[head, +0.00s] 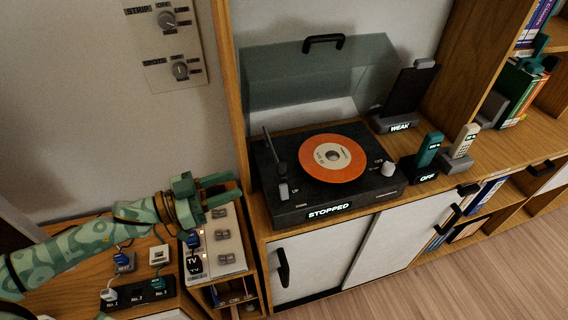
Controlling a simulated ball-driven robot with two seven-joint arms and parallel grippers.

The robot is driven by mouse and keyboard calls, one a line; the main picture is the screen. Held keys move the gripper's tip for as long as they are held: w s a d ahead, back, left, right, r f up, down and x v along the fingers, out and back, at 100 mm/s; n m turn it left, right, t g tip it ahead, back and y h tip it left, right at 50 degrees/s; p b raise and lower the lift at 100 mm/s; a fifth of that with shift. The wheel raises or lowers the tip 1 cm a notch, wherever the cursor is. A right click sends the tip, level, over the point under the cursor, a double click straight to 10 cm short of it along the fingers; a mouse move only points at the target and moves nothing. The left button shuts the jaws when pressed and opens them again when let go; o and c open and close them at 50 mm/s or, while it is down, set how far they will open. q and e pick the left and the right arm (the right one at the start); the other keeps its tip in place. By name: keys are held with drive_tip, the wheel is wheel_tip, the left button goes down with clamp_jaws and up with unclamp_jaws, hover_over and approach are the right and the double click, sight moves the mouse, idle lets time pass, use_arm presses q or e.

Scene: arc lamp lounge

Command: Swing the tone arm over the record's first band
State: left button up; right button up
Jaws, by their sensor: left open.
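The turntable (290,206) is a black box on the wooden cabinet, with a lit label reading STOPPED on its front. An orange record (333,172) lies on it. The tone arm (273,155) is a thin dark bar at the left of the deck, clear of the record. A small light lever (284,192) marked UP sits at the front left. The tinted lid (315,75) stands raised. My left gripper (227,187) is open and empty, left of the turntable and apart from it. My right gripper does not show.
A white switch panel (228,244) lies below my left gripper. A dark stand marked WEAK (405,95) and a green handset (428,150) stand right of the turntable. A wall panel (167,45) with knobs hangs at upper left. The floor (500,280) at lower right is clear.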

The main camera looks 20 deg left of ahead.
sight(282, 163)
use_arm(q)
drive_tip(key=b+x, duration=0.1)
drive_tip(key=x, duration=1.2)
drive_tip(key=shift+w+d+f+b, duration=0.1)
drive_tip(key=shift+w+d+b, duration=0.1)
drive_tip(key=shift+w+b, duration=0.15)
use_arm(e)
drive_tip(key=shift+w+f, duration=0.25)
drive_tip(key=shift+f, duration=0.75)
